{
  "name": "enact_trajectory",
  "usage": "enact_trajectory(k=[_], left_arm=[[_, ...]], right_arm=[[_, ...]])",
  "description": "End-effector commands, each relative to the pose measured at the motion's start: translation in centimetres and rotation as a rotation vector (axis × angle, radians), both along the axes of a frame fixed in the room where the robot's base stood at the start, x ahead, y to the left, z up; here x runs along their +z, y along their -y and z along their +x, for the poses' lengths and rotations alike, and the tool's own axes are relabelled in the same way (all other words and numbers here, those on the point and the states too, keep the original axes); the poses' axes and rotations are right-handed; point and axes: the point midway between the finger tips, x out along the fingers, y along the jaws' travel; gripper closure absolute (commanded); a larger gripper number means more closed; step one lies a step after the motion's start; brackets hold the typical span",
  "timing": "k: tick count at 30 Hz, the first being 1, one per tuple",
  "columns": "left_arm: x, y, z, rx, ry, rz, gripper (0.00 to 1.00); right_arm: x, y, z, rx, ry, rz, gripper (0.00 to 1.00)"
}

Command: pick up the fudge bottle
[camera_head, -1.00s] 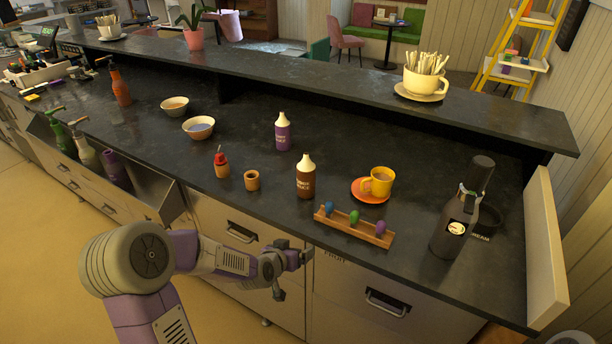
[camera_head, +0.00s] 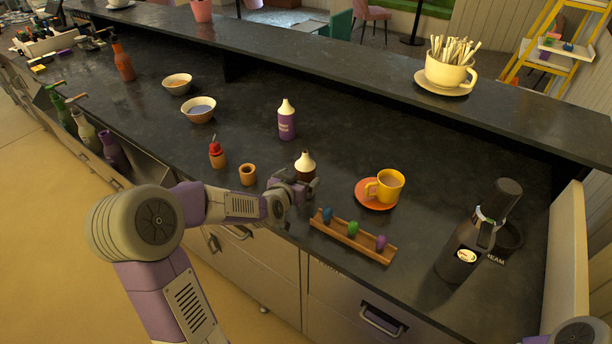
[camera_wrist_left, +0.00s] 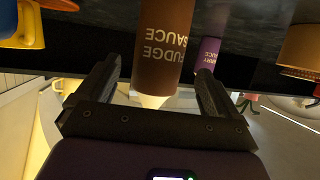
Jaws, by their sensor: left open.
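The fudge bottle (camera_head: 305,165) is brown with a cream nozzle and stands on the dark counter. In the head view my left gripper (camera_head: 305,187) is in front of it and hides its lower part. In the left wrist view the fudge bottle (camera_wrist_left: 163,45) appears upside down, its label reading "FUDGE SAUCE". There the two fingers of my left gripper (camera_wrist_left: 153,92) are apart, one on each side of the bottle. I cannot tell whether they touch it. My right gripper is not in view.
A purple sauce bottle (camera_head: 287,120) stands behind. A small wooden cup (camera_head: 247,174) and a red-topped pot (camera_head: 217,155) are to the left. A yellow cup (camera_head: 388,186) on an orange saucer and a wooden rack (camera_head: 338,232) are to the right.

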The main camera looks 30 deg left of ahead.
Motion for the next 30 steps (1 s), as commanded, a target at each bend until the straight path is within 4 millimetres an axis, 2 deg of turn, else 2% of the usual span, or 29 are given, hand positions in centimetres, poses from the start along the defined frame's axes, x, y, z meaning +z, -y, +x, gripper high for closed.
enact_trajectory(k=[10,20,30], left_arm=[[-1.6,-0.3,4.0,-0.002,-0.001,-0.003,0.06],[-1.8,-0.5,4.6,-0.001,-0.001,-0.001,0.06],[-1.8,-0.5,4.5,-0.001,-0.001,-0.001,0.56]], right_arm=[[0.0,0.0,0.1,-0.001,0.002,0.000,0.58],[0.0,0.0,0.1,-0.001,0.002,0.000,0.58],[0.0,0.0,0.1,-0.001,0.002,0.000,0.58]])
